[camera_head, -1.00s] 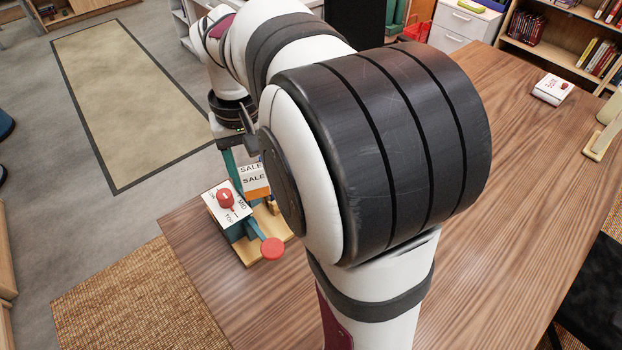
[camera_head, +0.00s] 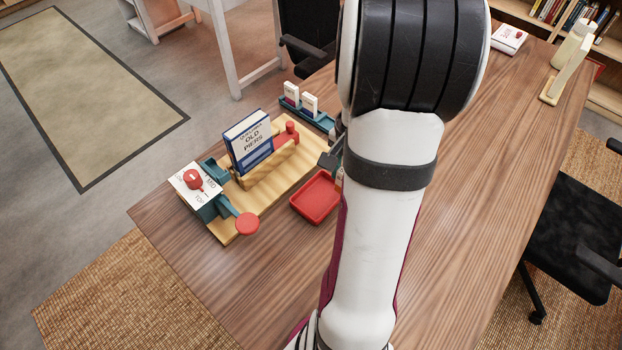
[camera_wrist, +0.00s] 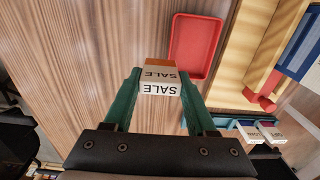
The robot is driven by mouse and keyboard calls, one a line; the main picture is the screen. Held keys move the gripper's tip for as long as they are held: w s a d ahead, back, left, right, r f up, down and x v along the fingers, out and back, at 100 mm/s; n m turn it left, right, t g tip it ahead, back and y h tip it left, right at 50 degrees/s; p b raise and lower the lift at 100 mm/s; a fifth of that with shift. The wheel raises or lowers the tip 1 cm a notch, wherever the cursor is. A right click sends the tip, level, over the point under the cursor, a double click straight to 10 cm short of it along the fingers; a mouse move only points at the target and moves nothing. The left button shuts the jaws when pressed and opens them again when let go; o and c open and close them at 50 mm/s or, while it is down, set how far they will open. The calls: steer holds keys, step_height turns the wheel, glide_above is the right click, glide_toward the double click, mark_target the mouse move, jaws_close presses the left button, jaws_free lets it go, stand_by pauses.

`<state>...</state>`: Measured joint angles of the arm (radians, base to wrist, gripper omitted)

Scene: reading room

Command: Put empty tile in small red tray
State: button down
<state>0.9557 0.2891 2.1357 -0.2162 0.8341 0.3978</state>
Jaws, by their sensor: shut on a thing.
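My gripper (camera_wrist: 160,84) has teal fingers, shut on a small block-like tile (camera_wrist: 159,75) marked "SALE" on two white and grey faces, with an orange-brown face at its far end. No blank tile face shows. The small red tray (camera_wrist: 196,47) lies beyond and to the right of the held tile in the wrist view. In the head view the tray (camera_head: 317,196) sits on the table, left of my arm, and looks empty. There my arm hides most of my gripper and the held tile.
A wooden stand (camera_head: 262,188) holds an "Old Piers" book (camera_head: 250,143), with a red-knobbed device (camera_head: 195,180) at its left. A teal rack (camera_head: 322,122) with two small white tiles stands behind the tray. Bare table (camera_wrist: 75,65) lies left of the tile in the wrist view.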

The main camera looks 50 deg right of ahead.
steer(key=w+f, duration=0.2)
steer(key=w+a+f, duration=0.1)
steer(key=w+f, duration=0.1)
steer(key=f, duration=0.1)
steer(key=w+f, duration=0.2)
steer(key=f, duration=0.1)
steer(key=shift+w+a, duration=0.15)
steer(key=shift+a, duration=0.15)
steer(key=shift+c, duration=1)
jaws_free()
